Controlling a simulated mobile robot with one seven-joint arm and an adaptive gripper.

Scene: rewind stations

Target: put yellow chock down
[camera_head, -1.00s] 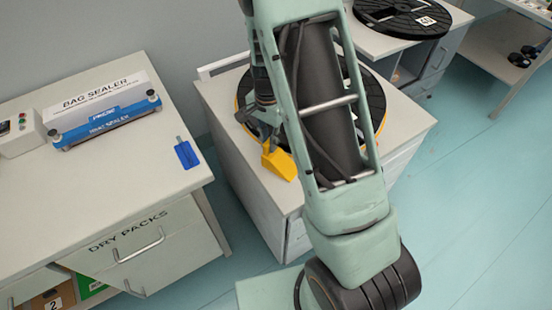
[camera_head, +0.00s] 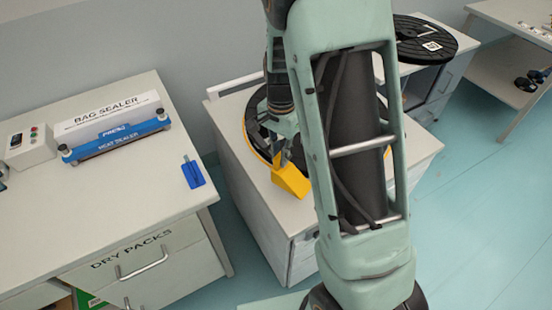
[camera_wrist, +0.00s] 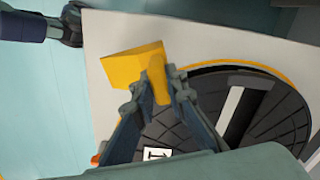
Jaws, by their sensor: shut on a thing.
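The yellow chock (camera_head: 290,177) is a wedge at the front left of the white cabinet top (camera_head: 232,103), beside a black reel (camera_head: 262,140) with a yellow rim. My gripper (camera_head: 281,160) is above the chock and shut on its upright part. In the wrist view the chock (camera_wrist: 133,66) sticks out to the left of my gripper (camera_wrist: 157,82), whose fingertips close on its yellow tab. The reel (camera_wrist: 280,125) lies below and right of it there. I cannot tell whether the chock touches the cabinet top. My arm hides much of the reel.
At left a bench carries a blue bag sealer (camera_head: 115,138) and a small blue tool (camera_head: 193,172). Another black reel (camera_head: 425,40) lies on a cabinet at the back right. Bare cabinet top shows along the front edge. The floor at right is clear.

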